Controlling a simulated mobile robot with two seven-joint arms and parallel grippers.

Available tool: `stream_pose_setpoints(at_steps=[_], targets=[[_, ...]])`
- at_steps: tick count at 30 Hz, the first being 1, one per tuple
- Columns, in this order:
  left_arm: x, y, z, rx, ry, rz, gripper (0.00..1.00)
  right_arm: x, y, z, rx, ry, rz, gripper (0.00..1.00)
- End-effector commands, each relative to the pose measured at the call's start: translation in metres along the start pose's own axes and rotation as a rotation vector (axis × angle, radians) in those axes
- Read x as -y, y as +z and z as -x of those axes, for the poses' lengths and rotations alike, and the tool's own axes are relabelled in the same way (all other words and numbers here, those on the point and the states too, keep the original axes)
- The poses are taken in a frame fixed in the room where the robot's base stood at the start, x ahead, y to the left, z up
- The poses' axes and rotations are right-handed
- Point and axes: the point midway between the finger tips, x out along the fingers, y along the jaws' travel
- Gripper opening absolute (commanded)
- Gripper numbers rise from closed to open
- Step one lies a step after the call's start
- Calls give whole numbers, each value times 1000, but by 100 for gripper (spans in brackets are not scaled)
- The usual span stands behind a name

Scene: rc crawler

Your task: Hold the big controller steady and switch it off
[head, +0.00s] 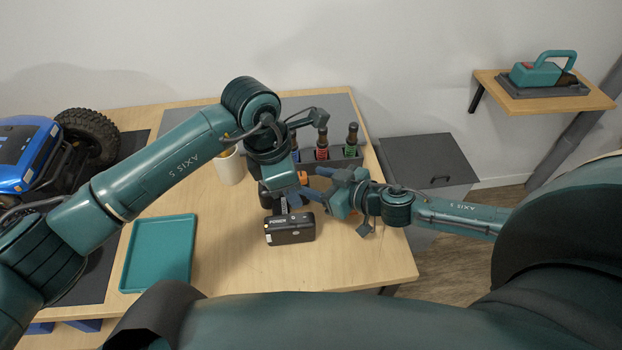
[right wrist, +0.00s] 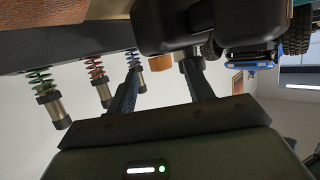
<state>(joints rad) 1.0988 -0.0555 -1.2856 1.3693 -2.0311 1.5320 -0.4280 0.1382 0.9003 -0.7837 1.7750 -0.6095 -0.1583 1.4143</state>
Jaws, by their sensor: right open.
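The big controller (head: 290,229) is a black unit with a box-shaped base marked with white lettering, standing on the wooden table. Its upper part is largely hidden behind my left gripper (head: 288,197), which comes down over it from above. I cannot tell whether those jaws are closed on it. My right gripper (head: 322,193) is beside the controller's upper part on the right, with its jaws open. In the right wrist view, the two fingers of my right gripper (right wrist: 160,88) are apart with nothing between them, and a dark body, apparently the controller (right wrist: 210,22), is beyond them.
A dark rack with several coloured shock absorbers (head: 321,148) stands behind the grippers. A white mug (head: 230,168) is left of them. A teal tray (head: 160,255) lies empty at front left. A blue crawler (head: 28,150) is far left. The table's front right is clear.

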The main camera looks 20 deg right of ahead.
Motion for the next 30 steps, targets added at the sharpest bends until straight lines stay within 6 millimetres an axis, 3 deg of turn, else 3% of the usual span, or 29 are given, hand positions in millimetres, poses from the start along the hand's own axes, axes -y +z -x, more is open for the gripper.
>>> stream_pose_setpoints(at_steps=[6,16,30], targets=[[0,0,0,0,0,0,36,1,0,-18,-1,-1,0,52],[0,0,0,0,0,0,36,0,0,-20,0,-1,0,52],[0,0,0,0,0,0,36,0,0,-20,0,-1,0,13]])
